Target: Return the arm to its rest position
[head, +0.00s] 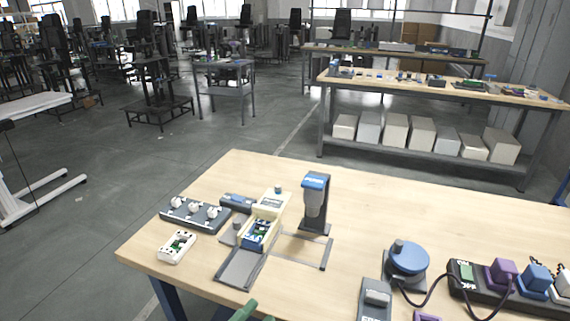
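Only a small green piece of my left gripper (244,312) shows, at the bottom edge of the head view in front of the near table. Most of it is cut off by the frame, so I cannot tell whether it is open or shut, or whether it holds anything. My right gripper is not in view. The wooden workbench (210,184) fills the lower part of the view. No arm link of mine is clearly visible over it.
On the bench stand a cream and blue device (262,232), a blue-topped press (315,205), a dark tray with white knobs (195,212), a small white box (176,246), a round blue device (407,258) and a dark strip with coloured blocks (505,285). The bench's back right is clear.

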